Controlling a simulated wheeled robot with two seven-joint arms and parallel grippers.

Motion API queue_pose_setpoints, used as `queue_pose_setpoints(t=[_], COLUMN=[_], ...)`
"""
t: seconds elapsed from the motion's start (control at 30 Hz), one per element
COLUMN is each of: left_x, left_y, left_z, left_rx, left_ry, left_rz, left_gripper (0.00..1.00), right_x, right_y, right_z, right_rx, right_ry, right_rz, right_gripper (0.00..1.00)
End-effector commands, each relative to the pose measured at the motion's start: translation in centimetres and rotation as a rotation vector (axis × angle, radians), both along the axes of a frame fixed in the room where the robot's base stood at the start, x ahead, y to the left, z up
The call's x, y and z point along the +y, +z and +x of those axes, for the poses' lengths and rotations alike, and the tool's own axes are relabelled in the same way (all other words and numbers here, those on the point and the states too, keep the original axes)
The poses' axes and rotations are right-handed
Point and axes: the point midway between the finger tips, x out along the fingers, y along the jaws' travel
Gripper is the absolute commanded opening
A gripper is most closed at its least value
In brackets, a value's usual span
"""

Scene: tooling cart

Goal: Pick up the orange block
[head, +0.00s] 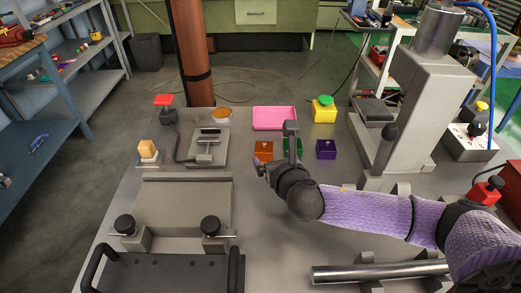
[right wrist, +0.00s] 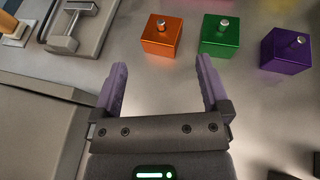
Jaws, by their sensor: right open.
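The orange block (head: 264,149) is a small cube with a silver knob on top. It stands on the grey cart top, leftmost in a row with a green block (head: 297,146) and a purple block (head: 326,149). My right gripper (head: 270,170) is just on the near side of the row. In the right wrist view, its two purple fingers (right wrist: 160,70) are apart with nothing between them. The orange block (right wrist: 162,36) lies beyond the fingertips, roughly in line with the gap and not touched. My arm partly covers the green block in the head view. My left gripper is not in view.
A metal fixture (head: 208,146) is to the left. A tall grey machine column (head: 425,95) stands at the right. A metal bar (head: 380,271) lies in front.

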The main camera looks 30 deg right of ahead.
Motion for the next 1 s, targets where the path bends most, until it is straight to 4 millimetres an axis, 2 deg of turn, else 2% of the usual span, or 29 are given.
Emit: queue_pose_setpoints(t=[0.03,0.23,0.4,0.67,1.0], left_x=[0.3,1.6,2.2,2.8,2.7], left_y=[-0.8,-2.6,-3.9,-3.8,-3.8], left_z=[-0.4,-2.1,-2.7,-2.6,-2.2], left_rx=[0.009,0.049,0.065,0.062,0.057], left_ry=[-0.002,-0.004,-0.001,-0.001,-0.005], left_rz=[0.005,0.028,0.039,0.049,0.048], left_gripper=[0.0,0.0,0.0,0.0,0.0], right_x=[-0.1,-0.8,-1.3,-1.4,-1.4], right_y=[-0.8,-2.3,-3.2,-3.0,-3.0], right_z=[0.9,3.9,6.5,6.8,6.8], right_rx=[-0.001,0.0,0.002,0.002,0.003], right_ry=[-0.002,-0.004,-0.003,-0.003,-0.003], right_rz=[0.003,0.007,0.009,0.009,0.01], right_gripper=[0.96,0.96,0.96,0.94,0.22])
